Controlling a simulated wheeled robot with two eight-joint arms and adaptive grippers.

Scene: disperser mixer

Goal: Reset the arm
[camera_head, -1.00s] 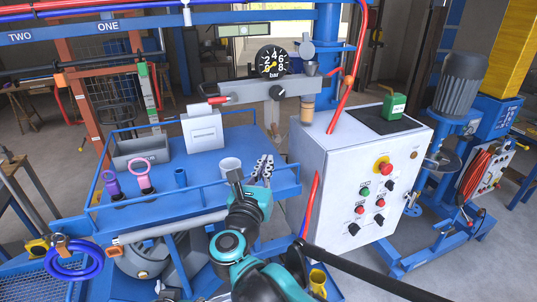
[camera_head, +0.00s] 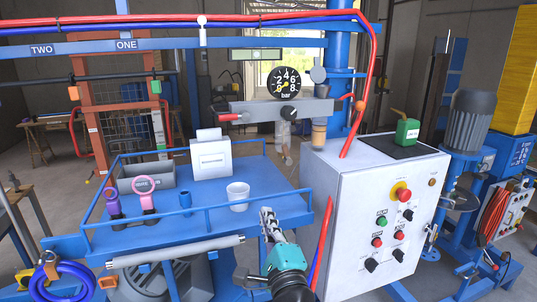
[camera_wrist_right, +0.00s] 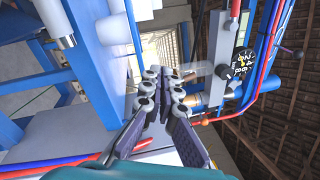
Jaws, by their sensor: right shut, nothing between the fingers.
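My right gripper (camera_head: 268,222) rises from the bottom middle of the head view, in front of the right end of the blue table. In the right wrist view the right gripper (camera_wrist_right: 163,85) has its fingers together with nothing held between them. It stands apart from the white cup (camera_head: 238,197) on the table. My left gripper does not show in the head view.
The blue railed table (camera_head: 215,218) holds a grey bin (camera_head: 148,177), a white box (camera_head: 211,157) and two ring-handled tools. A white control cabinet (camera_head: 340,215) with buttons stands close on the right. A pressure gauge (camera_head: 287,84) hangs behind. A blue hose coil (camera_head: 62,282) is at lower left.

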